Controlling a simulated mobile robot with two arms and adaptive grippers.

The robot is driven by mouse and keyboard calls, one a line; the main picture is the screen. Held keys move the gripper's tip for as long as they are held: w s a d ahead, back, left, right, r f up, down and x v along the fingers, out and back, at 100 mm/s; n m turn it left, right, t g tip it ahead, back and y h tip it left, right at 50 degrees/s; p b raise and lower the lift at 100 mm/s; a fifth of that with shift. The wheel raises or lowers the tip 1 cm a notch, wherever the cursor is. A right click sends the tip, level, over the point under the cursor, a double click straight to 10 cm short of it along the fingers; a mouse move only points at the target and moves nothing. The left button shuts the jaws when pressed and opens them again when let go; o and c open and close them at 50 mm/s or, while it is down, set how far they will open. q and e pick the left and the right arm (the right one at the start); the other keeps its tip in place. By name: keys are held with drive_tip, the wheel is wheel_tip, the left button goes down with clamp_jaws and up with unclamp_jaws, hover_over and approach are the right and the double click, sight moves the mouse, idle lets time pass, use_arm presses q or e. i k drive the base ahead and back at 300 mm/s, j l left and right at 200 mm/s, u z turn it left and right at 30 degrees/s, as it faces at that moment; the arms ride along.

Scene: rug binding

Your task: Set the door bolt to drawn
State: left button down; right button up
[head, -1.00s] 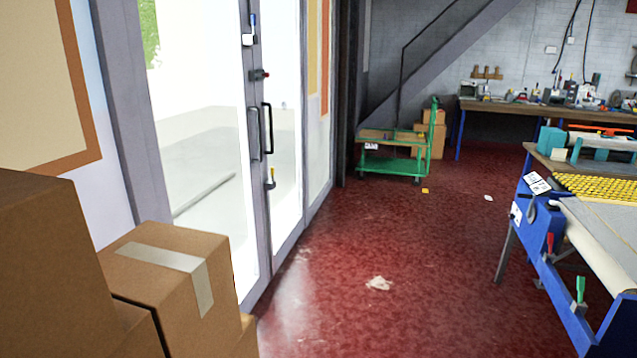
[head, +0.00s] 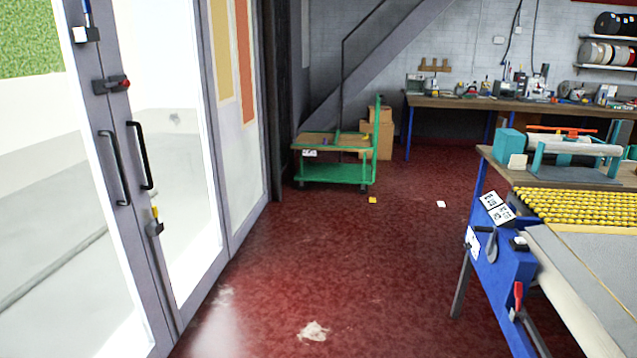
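The glass double door with grey frames stands at the left of the head view. A fitting with a blue lever and white block (head: 87,28) is higher up. A fitting with a yellow tip (head: 154,223) is lower down. I cannot tell for sure which fitting is the door bolt, or whether it is drawn. The door leaves look closed. Neither of my grippers is in view.
Red floor is open between the door and a blue-framed worktable (head: 499,265) on the right. A pale scrap (head: 313,331) lies on it. A green cart (head: 335,172) stands farther back, beside cardboard boxes (head: 379,135). A long workbench (head: 450,102) lines the back wall.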

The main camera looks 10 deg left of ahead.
sight(125, 82)
drive_tip(key=i+u, duration=0.35)
drive_tip(key=i, duration=0.25)
drive_tip(key=i+l+u, duration=0.1)
drive_tip(key=i+u, duration=0.25)
drive_tip(key=i, duration=0.2)
drive_tip(key=i+l+u, duration=0.35)
drive_tip(key=i, duration=0.2)
drive_tip(key=i+j+u, duration=0.15)
drive_tip(key=i+u, duration=0.6)
drive_tip(key=i, duration=0.2)
